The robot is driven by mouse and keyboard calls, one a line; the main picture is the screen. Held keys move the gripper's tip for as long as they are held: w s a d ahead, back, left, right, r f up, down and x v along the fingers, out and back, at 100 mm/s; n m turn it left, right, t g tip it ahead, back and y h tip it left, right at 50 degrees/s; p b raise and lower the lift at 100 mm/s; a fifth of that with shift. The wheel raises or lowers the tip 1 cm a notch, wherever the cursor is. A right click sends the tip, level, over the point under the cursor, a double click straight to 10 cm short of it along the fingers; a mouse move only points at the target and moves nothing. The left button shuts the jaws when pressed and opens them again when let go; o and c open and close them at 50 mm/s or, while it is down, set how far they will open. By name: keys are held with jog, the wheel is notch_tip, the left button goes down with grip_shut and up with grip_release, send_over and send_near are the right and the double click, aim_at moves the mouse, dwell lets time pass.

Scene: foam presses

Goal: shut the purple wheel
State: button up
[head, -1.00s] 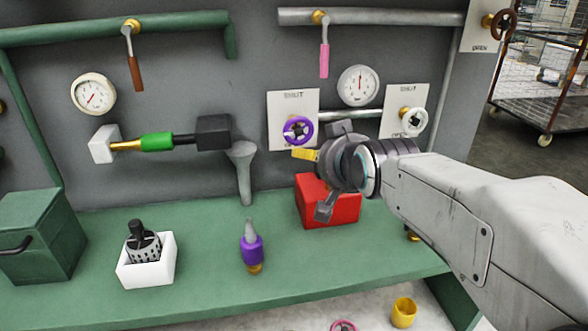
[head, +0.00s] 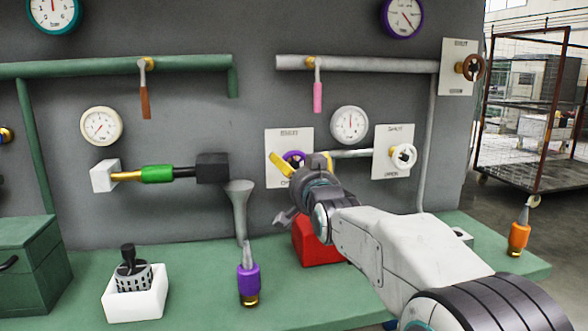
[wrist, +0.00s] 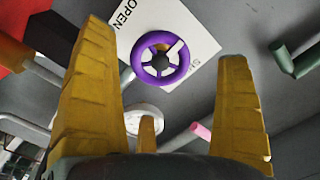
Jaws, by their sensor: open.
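The purple wheel (head: 293,157) is mounted on a white plate (head: 275,143) on the grey wall; my gripper partly covers it in the head view. The plate reads OPEN on one side and partly SHUT on the other. My gripper (head: 303,165) is open and faces the wheel. In the wrist view its yellow fingers (wrist: 165,48) stand on either side of the wheel, apart and empty. I cannot tell how far their tips are from the rim.
A white wheel (head: 403,157) on its own plate is to the right, with a gauge (head: 350,125) between. A pink-handled lever (head: 317,96) hangs above. A red box (head: 312,245) is below my arm. A purple-bodied bottle (head: 248,280) stands on the green bench.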

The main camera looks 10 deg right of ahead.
aim_at(295, 167)
jog(key=shift+w, duration=2.4)
jog(key=shift+c, duration=0.5)
jog(key=shift+f, duration=0.15)
jog(key=c, duration=1.1)
